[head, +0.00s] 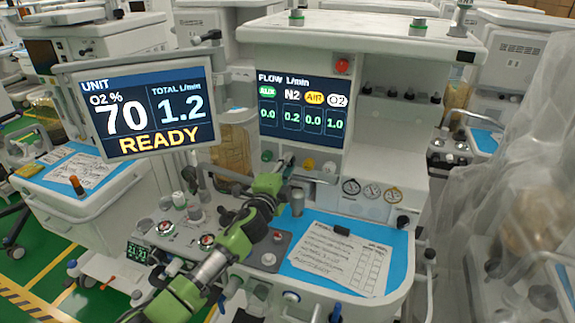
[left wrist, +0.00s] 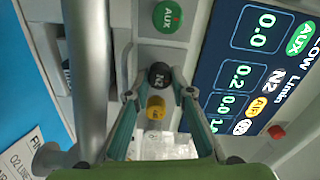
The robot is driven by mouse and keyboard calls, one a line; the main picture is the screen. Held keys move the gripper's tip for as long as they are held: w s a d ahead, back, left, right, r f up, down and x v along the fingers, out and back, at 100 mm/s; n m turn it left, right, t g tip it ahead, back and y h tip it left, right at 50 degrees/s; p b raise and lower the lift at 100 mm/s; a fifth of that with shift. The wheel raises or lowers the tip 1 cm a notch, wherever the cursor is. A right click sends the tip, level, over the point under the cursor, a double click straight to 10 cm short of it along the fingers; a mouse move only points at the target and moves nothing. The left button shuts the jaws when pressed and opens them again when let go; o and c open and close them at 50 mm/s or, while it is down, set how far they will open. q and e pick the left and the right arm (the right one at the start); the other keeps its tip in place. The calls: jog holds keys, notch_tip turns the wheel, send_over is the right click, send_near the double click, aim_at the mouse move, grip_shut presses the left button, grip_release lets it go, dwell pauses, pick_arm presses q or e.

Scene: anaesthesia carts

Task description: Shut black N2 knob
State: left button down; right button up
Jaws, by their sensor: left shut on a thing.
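The black N2 knob (left wrist: 160,75) sits between the two fingertips of my left gripper (left wrist: 158,94) in the left wrist view. The gripper is shut on the knob, with a finger at each side. In the head view my left gripper (head: 286,171) reaches up to the knob row under the flow screen (head: 303,109) and largely hides the black knob. The flow screen reads N2 0.2, AUX 0.0, AIR 0.0 and O2 1.0. The unit screen (head: 146,107) reads O2 70 %, total 1.2 and READY. My right gripper is not in view.
The green AUX knob (left wrist: 168,16) and yellow AIR knob (left wrist: 156,107) flank the black one closely. A white knob (head: 329,167) is farther right. A grey upright post (left wrist: 86,75) stands close beside my gripper. Papers (head: 340,262) lie on the blue worktop (head: 399,248).

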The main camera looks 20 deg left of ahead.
pick_arm(q)
jog(key=shift+m, duration=0.3)
jog(key=c, duration=2)
grip_release()
jog(key=shift+c, duration=0.2)
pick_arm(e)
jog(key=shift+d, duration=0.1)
pick_arm(q)
jog(key=s, duration=1.2)
jog(key=shift+a, duration=0.2)
jog(key=shift+f, duration=0.1)
